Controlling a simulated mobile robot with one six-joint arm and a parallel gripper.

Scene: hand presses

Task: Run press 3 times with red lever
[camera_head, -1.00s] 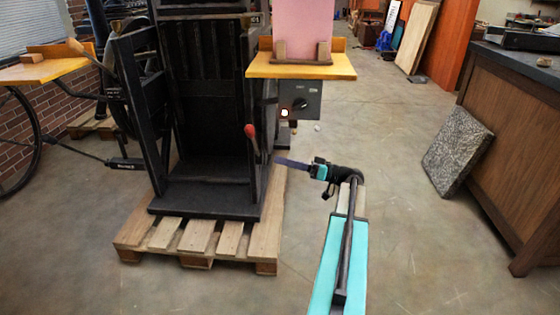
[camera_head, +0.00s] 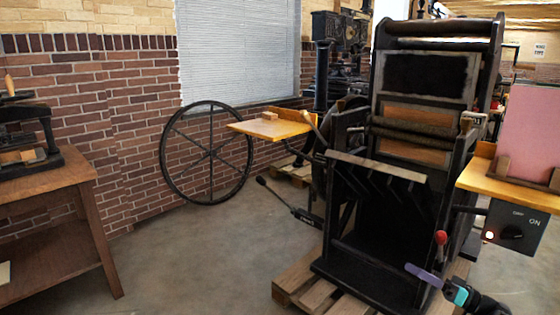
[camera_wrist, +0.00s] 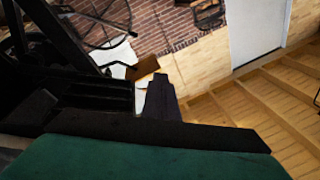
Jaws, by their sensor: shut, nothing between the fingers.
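The black press (camera_head: 385,215) stands on a wooden pallet (camera_head: 300,282) in the head view. Its red lever (camera_head: 440,238) has a red knob on a thin rod at the press's right front, near upright. My gripper (camera_head: 411,268) is shut and empty. Its purple fingers point left, just below the red knob in the picture; whether they touch the rod cannot be told. In the wrist view a dark gripper finger (camera_wrist: 160,100) shows in the middle, and the lever cannot be made out.
A control box (camera_head: 514,228) marked ON, with a lit lamp, hangs under the right yellow shelf (camera_head: 510,190) holding pink sheets. A black-handled lever (camera_head: 283,203) reaches out left of the press. A large wheel (camera_head: 207,153) and wooden table (camera_head: 60,215) stand left. Floor between is clear.

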